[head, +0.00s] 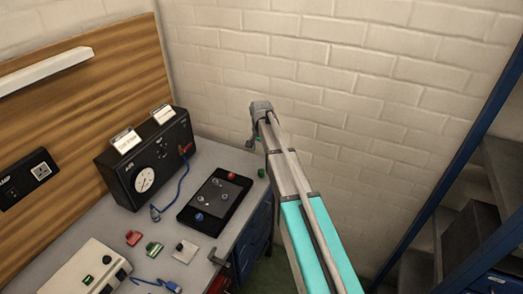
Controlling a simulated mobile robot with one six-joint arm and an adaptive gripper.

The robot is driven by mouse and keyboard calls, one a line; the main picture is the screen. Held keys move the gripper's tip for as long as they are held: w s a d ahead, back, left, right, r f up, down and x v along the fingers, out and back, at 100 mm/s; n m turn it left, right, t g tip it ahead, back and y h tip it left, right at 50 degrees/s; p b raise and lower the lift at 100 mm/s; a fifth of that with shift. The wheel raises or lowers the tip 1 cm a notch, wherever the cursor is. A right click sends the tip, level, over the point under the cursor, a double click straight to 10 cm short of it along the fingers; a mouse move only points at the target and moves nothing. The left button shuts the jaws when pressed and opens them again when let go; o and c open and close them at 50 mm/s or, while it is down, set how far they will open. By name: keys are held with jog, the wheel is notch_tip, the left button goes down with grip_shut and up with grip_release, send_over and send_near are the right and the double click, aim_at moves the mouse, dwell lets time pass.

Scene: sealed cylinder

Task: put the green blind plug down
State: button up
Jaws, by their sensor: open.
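A small green plug (261,173) sits at the right rear edge of the grey bench, just right of the black tray (186,211). It looks apart from the tray. My gripper (250,145) is at the far end of my arm, above and slightly left of the green plug in the picture. It is open, and I see nothing held in it. Its fingers are small and partly hidden by the wrist. On the tray are a red round piece (231,176), a blue round piece (199,217) and several small metal parts.
A black gauge box (145,170) with a blue cable stands at the back left. Red (133,238), green (154,249) and grey (185,251) blocks lie at the front. A beige device (85,270) is front left. Brick wall behind; blue shelving (450,165) right.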

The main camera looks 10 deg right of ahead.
dwell(0.4)
jog(key=s+n, duration=0.7)
jog(key=s, duration=2.2)
jog(key=shift+d, duration=0.15)
jog(key=shift+f, duration=0.1)
notch_tip(320, 180, down, 2)
jog(key=shift+f+b, duration=0.15)
jog(key=shift+b, duration=1.05)
